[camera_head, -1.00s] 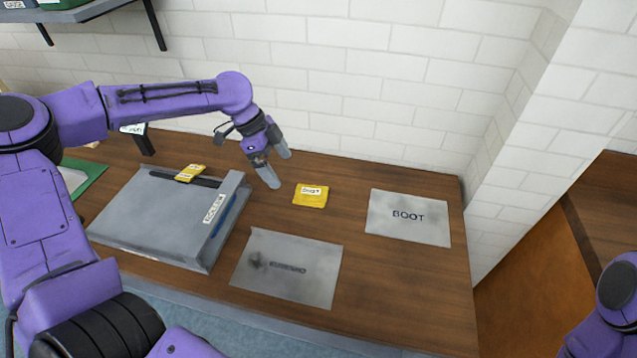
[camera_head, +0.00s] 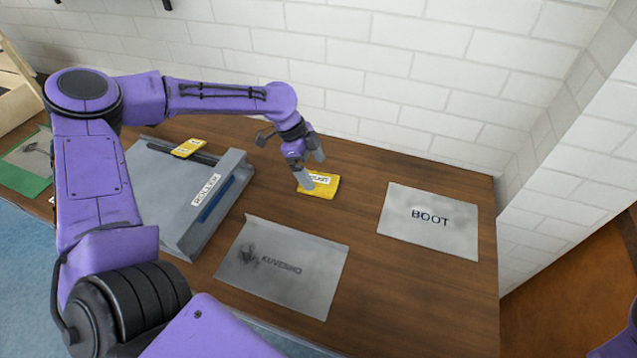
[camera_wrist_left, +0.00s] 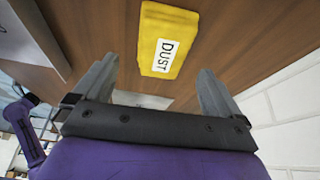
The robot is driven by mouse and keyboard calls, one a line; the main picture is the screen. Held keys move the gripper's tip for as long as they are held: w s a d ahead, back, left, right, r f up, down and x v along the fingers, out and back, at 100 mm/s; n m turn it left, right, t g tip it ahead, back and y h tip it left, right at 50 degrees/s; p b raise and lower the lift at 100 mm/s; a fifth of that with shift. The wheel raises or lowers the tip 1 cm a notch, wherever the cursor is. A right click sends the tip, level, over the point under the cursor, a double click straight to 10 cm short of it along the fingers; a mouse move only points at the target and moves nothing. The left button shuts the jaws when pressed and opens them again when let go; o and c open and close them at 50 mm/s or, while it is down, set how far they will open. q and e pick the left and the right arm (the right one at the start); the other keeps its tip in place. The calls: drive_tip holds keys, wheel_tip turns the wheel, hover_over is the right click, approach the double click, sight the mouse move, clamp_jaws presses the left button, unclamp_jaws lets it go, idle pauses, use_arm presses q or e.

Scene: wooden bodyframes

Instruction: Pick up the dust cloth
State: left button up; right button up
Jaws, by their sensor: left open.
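The dust cloth (camera_head: 327,187) is a small folded yellow cloth with a white label, lying flat on the wooden table near the back wall. In the left wrist view the cloth (camera_wrist_left: 167,38) lies ahead of the fingers and its label reads DUST. My left gripper (camera_head: 311,168) is over the cloth's left side in the head view, fingers pointing down and partly covering it. In the left wrist view my left gripper (camera_wrist_left: 158,85) is open, with nothing between its fingers. My right gripper is out of view.
A grey ROLLER case (camera_head: 235,168) with a yellow item (camera_head: 189,148) on top stands to the left. A grey sheet (camera_head: 318,262) lies in front, and a BOOT sheet (camera_head: 430,220) to the right. The white brick wall (camera_head: 400,85) is close behind.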

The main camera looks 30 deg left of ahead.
sight(317, 180)
use_arm(q)
drive_tip(key=shift+a+x, duration=0.15)
drive_tip(key=shift+x, duration=0.95)
drive_tip(key=shift+a+x, duration=0.15)
drive_tip(key=shift+x, duration=0.95)
drive_tip(key=shift+f, duration=0.3)
drive_tip(key=shift+c, duration=0.3)
drive_tip(key=c, duration=1)
